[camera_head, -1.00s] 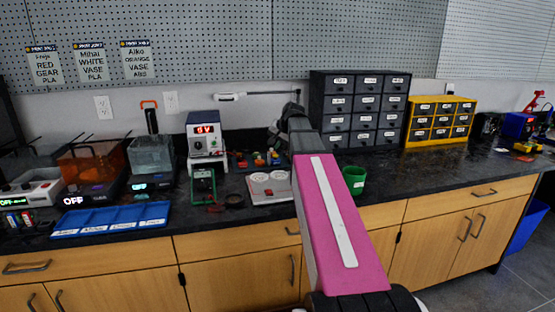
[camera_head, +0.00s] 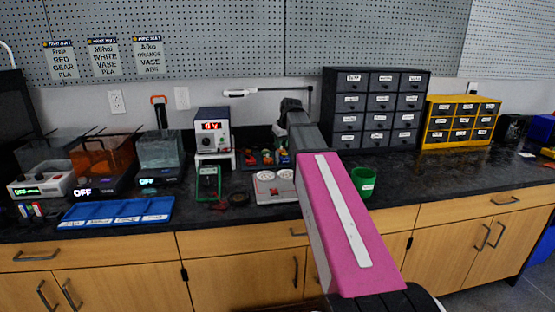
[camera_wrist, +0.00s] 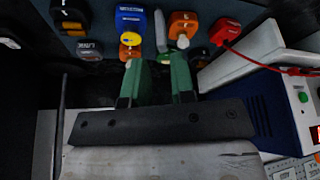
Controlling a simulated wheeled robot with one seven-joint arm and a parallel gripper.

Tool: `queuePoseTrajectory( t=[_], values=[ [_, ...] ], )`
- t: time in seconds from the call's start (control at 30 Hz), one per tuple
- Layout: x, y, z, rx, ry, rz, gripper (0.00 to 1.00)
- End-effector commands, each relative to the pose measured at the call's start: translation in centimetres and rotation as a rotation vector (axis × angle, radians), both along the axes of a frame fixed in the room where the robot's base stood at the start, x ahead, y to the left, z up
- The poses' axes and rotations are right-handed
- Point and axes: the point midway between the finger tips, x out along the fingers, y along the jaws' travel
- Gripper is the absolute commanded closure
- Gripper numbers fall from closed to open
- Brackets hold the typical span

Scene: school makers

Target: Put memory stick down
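My gripper (camera_wrist: 159,68) shows in the wrist view as two green fingers, apart, with a dark gap between them. I see nothing clearly held between them. Their tips point at a dark tray with several coloured pieces: a blue piece (camera_wrist: 130,19), an orange piece (camera_wrist: 183,24) and a red piece (camera_wrist: 225,32). A pale upright piece (camera_wrist: 160,32) shows just beyond the gap. I cannot tell which piece, if any, is the memory stick. In the head view my arm reaches over the counter and hides the fingers.
The dark counter (camera_head: 420,173) holds a power supply (camera_head: 212,133), a green meter (camera_head: 208,183), a blue tray (camera_head: 116,213), a green cup (camera_head: 363,182), a black drawer cabinet (camera_head: 374,107) and a yellow one (camera_head: 459,122). Bare counter lies to the right of the cup.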

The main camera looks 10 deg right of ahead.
Motion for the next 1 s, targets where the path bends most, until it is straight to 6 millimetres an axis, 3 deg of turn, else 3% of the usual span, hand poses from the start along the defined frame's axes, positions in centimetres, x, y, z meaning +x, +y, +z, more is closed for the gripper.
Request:
queuePoseTrajectory(
  t=[0.27,0.53,0.8,0.83,0.9,1.0],
  values=[
    [0.9,0.4,-1.7,0.000,0.001,-0.001,0.77],
    [2.5,1.1,-4.8,0.000,0.000,-0.001,0.77],
    [2.6,1.2,-5.2,0.001,-0.002,-0.001,0.77],
    [2.6,1.2,-5.2,0.001,-0.002,-0.001,0.80],
    [2.6,1.2,-5.2,0.001,-0.002,-0.001,1.00],
    [2.6,1.2,-5.2,0.001,-0.001,-0.001,1.00]
  ],
)
